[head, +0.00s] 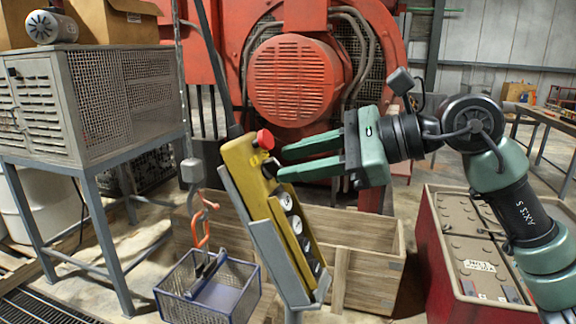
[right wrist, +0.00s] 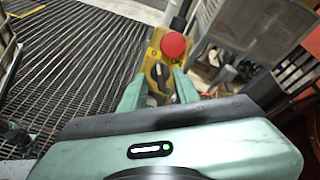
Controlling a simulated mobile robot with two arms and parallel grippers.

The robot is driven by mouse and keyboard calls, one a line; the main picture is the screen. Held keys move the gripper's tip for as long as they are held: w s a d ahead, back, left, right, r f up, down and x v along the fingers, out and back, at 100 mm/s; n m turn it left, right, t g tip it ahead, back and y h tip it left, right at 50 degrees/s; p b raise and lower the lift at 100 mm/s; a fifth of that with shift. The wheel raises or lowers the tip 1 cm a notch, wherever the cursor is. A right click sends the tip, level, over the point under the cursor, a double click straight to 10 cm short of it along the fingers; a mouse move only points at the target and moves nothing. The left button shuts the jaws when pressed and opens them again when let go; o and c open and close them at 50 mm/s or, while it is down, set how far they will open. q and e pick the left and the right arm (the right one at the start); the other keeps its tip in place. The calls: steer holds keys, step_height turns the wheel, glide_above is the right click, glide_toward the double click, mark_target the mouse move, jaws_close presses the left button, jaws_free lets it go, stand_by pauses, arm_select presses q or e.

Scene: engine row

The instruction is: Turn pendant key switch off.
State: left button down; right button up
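The yellow pendant (head: 247,180) leans in a grey holder, with a red mushroom button (head: 264,139) near its top and several round white-and-dark controls below. The black key switch (head: 271,166) sits just under the red button. It also shows in the right wrist view (right wrist: 159,73), below the red button (right wrist: 173,45), with a mark like a "0" at its upper left. My right gripper (head: 281,164) is open and empty, its green fingers pointing at the switch from the right. In the wrist view the fingertips lie on either side of the switch's line; contact cannot be told. My left gripper is not in view.
A mesh cabinet (head: 95,100) is at left, a red-sided case (head: 480,250) at right.

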steer(key=b+v, duration=0.1)
steer(key=v, duration=0.5)
